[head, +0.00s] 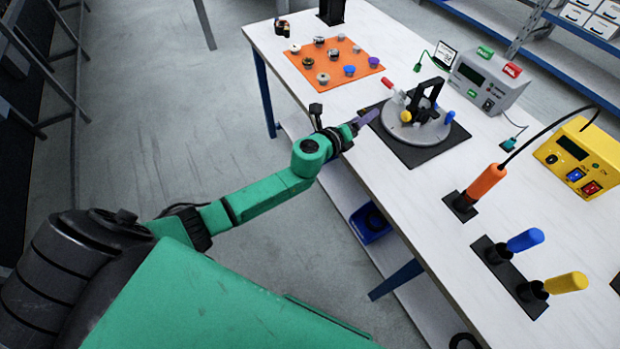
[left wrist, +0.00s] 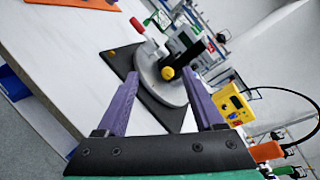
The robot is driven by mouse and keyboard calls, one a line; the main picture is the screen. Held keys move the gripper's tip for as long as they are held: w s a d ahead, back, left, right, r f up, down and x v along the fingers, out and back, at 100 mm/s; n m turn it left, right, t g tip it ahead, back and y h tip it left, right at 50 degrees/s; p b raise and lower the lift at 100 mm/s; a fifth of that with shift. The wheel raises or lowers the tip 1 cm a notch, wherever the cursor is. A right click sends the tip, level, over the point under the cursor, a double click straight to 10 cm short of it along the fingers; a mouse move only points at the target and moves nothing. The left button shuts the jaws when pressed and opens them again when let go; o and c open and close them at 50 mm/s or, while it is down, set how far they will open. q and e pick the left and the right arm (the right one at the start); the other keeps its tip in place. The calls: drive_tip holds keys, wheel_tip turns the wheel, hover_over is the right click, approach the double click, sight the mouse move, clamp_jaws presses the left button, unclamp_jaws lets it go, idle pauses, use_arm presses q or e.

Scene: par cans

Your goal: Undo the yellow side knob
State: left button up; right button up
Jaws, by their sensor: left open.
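The yellow side knob (head: 406,116) sits on the near side of a round grey fixture (head: 430,128) on a black mat (head: 392,141). The knob also shows in the left wrist view (left wrist: 168,73), between my finger tips and beyond them. A red knob (head: 387,84) and a blue knob (head: 449,116) are on the same fixture, around a black upright bracket (head: 428,90). My left gripper (head: 366,119) has purple fingers, is open and empty, and is at the table's near edge, short of the yellow knob. My right gripper is not in view.
An orange mat (head: 318,77) with several small caps lies at the far left. A grey box (head: 494,80) stands behind the fixture, and a yellow box (head: 575,150) at the right. Orange (head: 486,182), blue (head: 525,240) and yellow (head: 566,283) handled tools stand in holders at the right.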

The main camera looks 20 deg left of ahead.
use_arm(q)
drive_tip(key=a+f+n, duration=0.1)
drive_tip(key=n, duration=0.1)
drive_tip(key=s+a+f+n+y, duration=0.1)
drive_tip(key=a+f+n+y, duration=0.1)
drive_tip(key=n, duration=0.1)
drive_tip(key=shift+s+a+f+n, duration=0.15)
drive_tip(key=shift+f+n, duration=0.15)
drive_tip(key=shift+f, duration=0.05)
drive_tip(key=s+a+f+n+g+y+b, duration=0.1)
drive_tip(key=s+a+f+n+g, duration=0.1)
drive_tip(key=f, duration=0.7)
drive_tip(key=s+a+f+n+g+y+b, duration=0.2)
drive_tip(key=s+a+f+n, duration=0.3)
drive_tip(key=f, duration=0.4)
drive_tip(key=shift+s+f+n, duration=0.15)
drive_tip(key=shift+f+n, duration=0.15)
drive_tip(key=shift+n, duration=0.4)
